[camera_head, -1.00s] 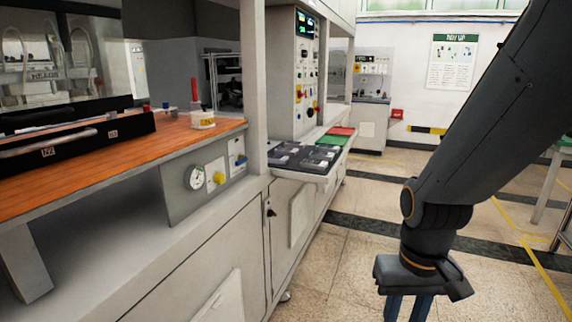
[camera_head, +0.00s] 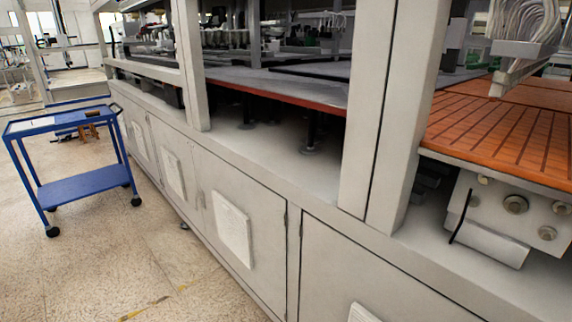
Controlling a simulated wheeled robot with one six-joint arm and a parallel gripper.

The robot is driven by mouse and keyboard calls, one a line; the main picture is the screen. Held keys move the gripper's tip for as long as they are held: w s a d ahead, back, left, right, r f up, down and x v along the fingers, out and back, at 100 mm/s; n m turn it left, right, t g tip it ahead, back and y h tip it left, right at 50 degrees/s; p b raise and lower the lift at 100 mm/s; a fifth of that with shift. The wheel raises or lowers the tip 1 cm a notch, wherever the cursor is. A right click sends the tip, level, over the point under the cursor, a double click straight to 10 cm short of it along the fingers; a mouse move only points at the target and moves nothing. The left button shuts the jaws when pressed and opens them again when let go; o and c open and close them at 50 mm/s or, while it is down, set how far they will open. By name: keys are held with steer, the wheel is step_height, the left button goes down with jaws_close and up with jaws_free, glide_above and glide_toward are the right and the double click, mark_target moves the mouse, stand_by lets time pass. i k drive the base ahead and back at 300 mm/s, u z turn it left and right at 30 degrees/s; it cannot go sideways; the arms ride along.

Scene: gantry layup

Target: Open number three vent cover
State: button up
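Several pale square panels that look like vent covers sit on the grey cabinet doors along the base of the gantry. One panel (camera_head: 233,225) is near the middle, another panel (camera_head: 173,174) is farther left, and a smaller one (camera_head: 139,141) is farther still. A further panel (camera_head: 364,314) is cut off by the bottom edge. All look shut against their doors. I see no readable numbers on them, so I cannot tell which is number three. My gripper is not in view.
A blue two-shelf trolley (camera_head: 82,188) on wheels stands at the left, near the cabinet's far end. Tiled floor (camera_head: 130,262) is open in front of the cabinets. Grey uprights (camera_head: 372,120) and an orange slatted worktop (camera_head: 500,135) are above at the right.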

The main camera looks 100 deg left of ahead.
mark_target(173, 166)
steer(key=u, duration=4.45)
steer(key=i, duration=0.6)
steer(key=u, duration=0.7)
steer(key=i, duration=1.65)
steer(key=z, duration=0.6)
steer(key=i, duration=1.1)
steer(key=z, duration=1.25)
steer(key=i, duration=0.4)
steer(key=z, duration=0.2)
